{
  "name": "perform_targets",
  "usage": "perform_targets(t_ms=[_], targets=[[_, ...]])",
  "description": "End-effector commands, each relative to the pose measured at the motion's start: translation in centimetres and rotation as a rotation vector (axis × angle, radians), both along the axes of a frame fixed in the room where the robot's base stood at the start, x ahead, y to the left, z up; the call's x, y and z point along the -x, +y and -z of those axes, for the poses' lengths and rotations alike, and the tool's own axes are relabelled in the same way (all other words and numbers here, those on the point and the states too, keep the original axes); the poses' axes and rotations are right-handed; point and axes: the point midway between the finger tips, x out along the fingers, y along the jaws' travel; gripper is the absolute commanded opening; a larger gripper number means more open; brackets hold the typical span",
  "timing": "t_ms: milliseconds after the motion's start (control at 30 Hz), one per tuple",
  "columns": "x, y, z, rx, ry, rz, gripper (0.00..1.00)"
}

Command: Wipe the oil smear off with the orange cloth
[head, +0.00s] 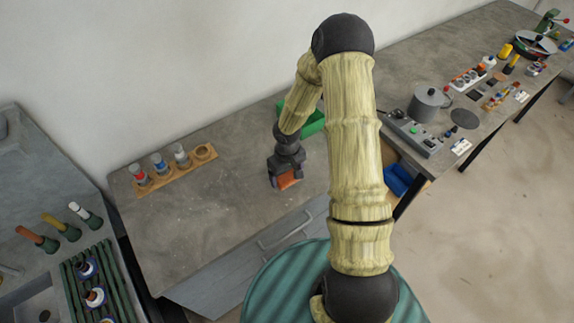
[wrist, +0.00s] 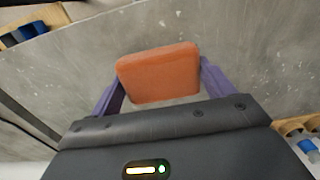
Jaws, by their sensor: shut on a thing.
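The orange cloth (head: 289,179) is a small thick pad, held in my gripper (head: 286,174) over the grey worktop (head: 225,215). In the wrist view the cloth (wrist: 158,72) spans the space between the two purple fingers of my gripper (wrist: 160,80), which is shut on it. I cannot tell whether the cloth touches the worktop. I cannot make out an oil smear in either view; only small pale specks and scratches show on the worktop. The area under the cloth and gripper is hidden.
A wooden rack (head: 183,172) with several bottles stands at the worktop's left. A green bin (head: 312,124) is behind my arm, partly hidden. A blue bin (head: 398,180) lies to the right. The worktop left of my gripper is mostly clear, with a drawer handle (head: 285,232) below its front edge.

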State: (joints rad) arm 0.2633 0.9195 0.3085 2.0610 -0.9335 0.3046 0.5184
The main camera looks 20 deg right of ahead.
Motion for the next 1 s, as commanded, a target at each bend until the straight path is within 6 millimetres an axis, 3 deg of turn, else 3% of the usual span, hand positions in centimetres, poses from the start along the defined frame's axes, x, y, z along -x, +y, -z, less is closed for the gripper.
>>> perform_targets(t_ms=[100, 300, 1000], targets=[[0.0, 0.1, -1.5, 0.000, 0.000, -0.001, 0.60], [0.0, 0.2, -2.5, 0.000, 0.000, -0.003, 0.60], [-0.2, 0.3, -1.7, 0.000, 0.001, 0.052, 0.60]])
